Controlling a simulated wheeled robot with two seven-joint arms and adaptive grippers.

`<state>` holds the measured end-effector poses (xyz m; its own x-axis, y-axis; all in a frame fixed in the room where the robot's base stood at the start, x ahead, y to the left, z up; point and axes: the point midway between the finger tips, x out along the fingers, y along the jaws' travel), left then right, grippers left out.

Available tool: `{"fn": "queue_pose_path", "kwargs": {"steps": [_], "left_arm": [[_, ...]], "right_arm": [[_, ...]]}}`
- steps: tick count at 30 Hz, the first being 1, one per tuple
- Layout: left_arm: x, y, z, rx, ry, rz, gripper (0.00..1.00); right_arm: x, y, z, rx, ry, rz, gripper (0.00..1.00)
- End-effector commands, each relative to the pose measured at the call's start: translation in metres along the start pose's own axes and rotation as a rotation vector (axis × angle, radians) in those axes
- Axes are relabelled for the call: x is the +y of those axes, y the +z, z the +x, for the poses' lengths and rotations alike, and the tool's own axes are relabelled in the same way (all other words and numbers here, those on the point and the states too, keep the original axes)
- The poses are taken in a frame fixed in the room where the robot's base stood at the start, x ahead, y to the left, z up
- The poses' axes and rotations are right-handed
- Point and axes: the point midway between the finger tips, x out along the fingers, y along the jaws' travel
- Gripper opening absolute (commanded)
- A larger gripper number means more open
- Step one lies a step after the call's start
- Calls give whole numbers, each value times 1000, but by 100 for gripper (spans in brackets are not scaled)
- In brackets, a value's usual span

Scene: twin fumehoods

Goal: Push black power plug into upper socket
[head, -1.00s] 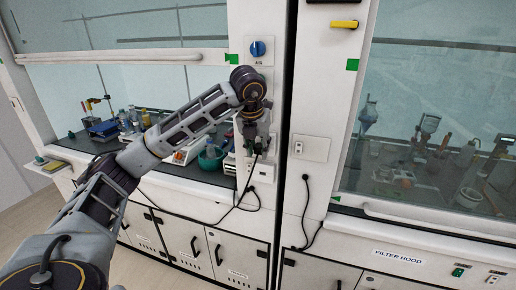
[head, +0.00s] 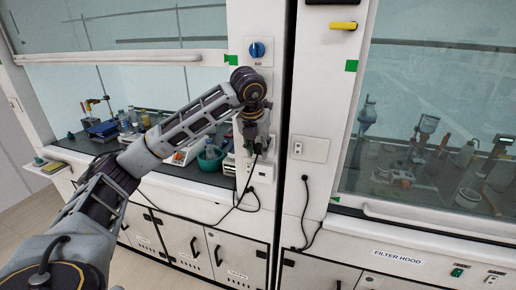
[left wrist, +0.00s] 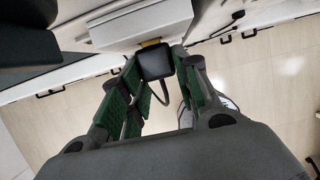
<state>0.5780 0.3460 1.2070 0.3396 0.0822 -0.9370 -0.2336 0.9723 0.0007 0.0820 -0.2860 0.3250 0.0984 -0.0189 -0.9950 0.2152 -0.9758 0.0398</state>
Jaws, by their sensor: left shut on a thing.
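My left gripper (head: 253,140) is at the white post between the two hoods, in front of the socket panel (head: 241,168). It is shut on the black power plug, which shows between the green finger pads in the left wrist view (left wrist: 157,62). The plug faces a white box-like surface (left wrist: 140,22), with a bit of yellow at the contact side. Its cord hangs down from it. The upper socket is hidden behind my gripper, and I cannot tell how far the plug sits in it. My right gripper is not in view.
A second black plug (head: 250,189) with a cord is lower on the same panel. A blue knob (head: 257,49) is above my gripper. Another socket plate (head: 310,148) is on the right post. A teal bowl (head: 210,156) and glassware stand inside the left hood.

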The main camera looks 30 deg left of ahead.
Motion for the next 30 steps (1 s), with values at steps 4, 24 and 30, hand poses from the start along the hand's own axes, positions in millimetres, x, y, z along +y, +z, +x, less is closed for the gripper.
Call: {"fn": "queue_pose_path", "kwargs": {"steps": [4,24,30], "left_arm": [[0,2,0,0,0,0,9],[0,5,1,-1,0,-1,9],[0,7,2,-1,-1,-1,9]], "right_arm": [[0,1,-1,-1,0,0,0],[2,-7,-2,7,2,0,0],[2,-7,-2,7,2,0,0]]}}
